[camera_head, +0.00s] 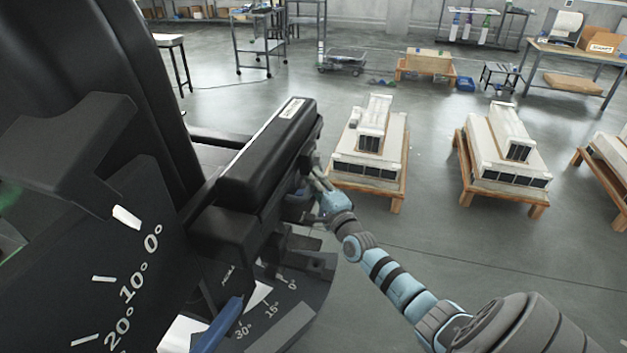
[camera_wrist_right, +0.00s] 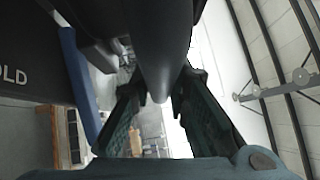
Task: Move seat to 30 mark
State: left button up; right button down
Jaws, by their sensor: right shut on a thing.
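The black seat (camera_head: 95,60) fills the left of the head view, with a padded armrest (camera_head: 262,165) pointing away. A dark side panel (camera_head: 100,265) carries white marks labelled 0°, 10° and 20°. Below the armrest, a lower scale plate (camera_head: 265,328) reads 30°, 15° and 0°. I cannot clearly see a pointer on either scale. My right gripper (camera_head: 318,172) is at the armrest's far end, on its right side. In the wrist view, the right gripper's fingers (camera_wrist_right: 160,97) close around a dark rounded bar (camera_wrist_right: 160,60). My left gripper is not in view.
A blue lever (camera_head: 220,325) stands below the armrest, near the lower scale. Low wooden pallets with white units (camera_head: 370,165) stand on the floor to the right. Tables and a cart (camera_head: 342,60) are farther back. Open grey floor lies between.

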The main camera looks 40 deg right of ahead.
jog(key=shift+s+a+p, duration=0.1)
jog(key=shift+s+p, duration=0.1)
jog(key=shift+p, duration=0.25)
jog(key=s+a+h+p, duration=0.1)
jog(key=p, duration=0.1)
jog(key=s+a+m+h+p, duration=0.1)
jog(key=s+p, duration=0.1)
jog(key=p, duration=0.1)
jog(key=s+a+m+g+h+p, duration=0.1)
jog(key=s+p, duration=0.1)
jog(key=p, duration=0.1)
jog(key=shift+a+r, duration=0.2)
jog(key=m+g+h+p, duration=0.4)
jog(key=h, duration=0.2)
send_near(312, 188)
jog(key=shift+a+v, duration=0.2)
jog(key=shift+v, duration=1.45)
jog(key=shift+w+r, duration=0.1)
jog(key=shift+r, duration=0.1)
jog(key=c, duration=1.5)
grip_release()
jog(key=shift+w+t, duration=0.1)
jog(key=shift+t, duration=0.2)
jog(key=shift+c, duration=0.2)
